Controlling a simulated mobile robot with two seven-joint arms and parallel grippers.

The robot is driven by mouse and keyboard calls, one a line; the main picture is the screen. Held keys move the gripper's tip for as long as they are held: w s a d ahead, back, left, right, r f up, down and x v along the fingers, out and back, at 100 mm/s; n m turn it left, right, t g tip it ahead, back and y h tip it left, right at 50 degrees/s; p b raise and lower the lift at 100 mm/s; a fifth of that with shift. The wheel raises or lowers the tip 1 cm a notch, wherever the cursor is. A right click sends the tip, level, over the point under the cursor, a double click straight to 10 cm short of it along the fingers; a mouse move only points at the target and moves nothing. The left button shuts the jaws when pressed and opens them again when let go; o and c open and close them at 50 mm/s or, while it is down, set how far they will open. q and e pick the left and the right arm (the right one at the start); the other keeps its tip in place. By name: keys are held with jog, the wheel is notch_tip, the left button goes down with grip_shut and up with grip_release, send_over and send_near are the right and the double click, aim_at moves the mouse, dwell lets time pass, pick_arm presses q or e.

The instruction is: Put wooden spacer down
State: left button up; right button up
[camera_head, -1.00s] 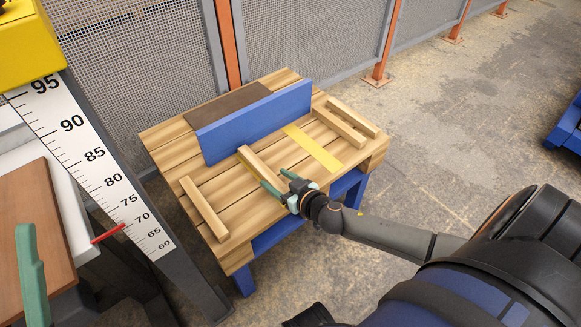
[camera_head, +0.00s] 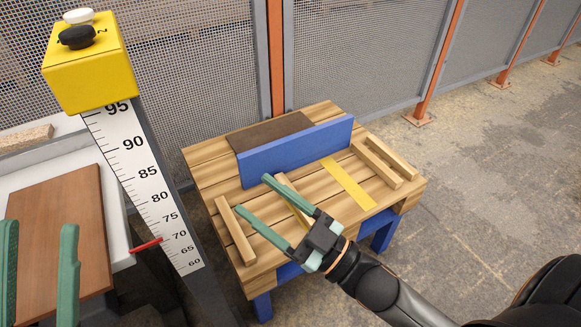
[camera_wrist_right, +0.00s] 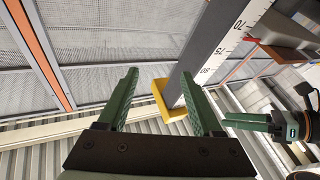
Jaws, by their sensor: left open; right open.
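A wooden spacer (camera_head: 287,184) lies flat in the middle of the slatted wooden table, partly hidden behind one finger of my right gripper. Another spacer (camera_head: 235,230) lies near the table's left edge. Two more, an inner one (camera_head: 375,164) and an outer one (camera_head: 392,158), lie side by side at the right end. My right gripper (camera_head: 253,195) is open and empty, raised above the table between the left and middle spacers. Its open fingers also show in the right wrist view (camera_wrist_right: 158,72). My left gripper (camera_head: 39,224) is open and empty over a brown board (camera_head: 55,205).
A blue board (camera_head: 297,150) stands on edge on the wooden table (camera_head: 205,160), beside a dark brown panel (camera_head: 270,131). A yellow strip (camera_head: 348,183) crosses the slats. A scale post (camera_head: 150,190) with a yellow box (camera_head: 92,75) stands between the tables. Mesh fencing (camera_head: 360,60) runs behind.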

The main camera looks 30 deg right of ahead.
jog(key=s+r+n+t+y, duration=0.1)
jog(key=s+r+y, duration=0.1)
jog(key=r, duration=0.4)
jog(key=s+r+n+t+y, duration=0.1)
jog(key=s+r+n+t, duration=0.1)
jog(key=s+r, duration=0.2)
notch_tip(320, 180, up, 3)
jog(key=shift+s+d+r+t+y, duration=0.1)
jog(key=shift+s+d+t+y, duration=0.2)
jog(key=shift+s+d+y, duration=0.1)
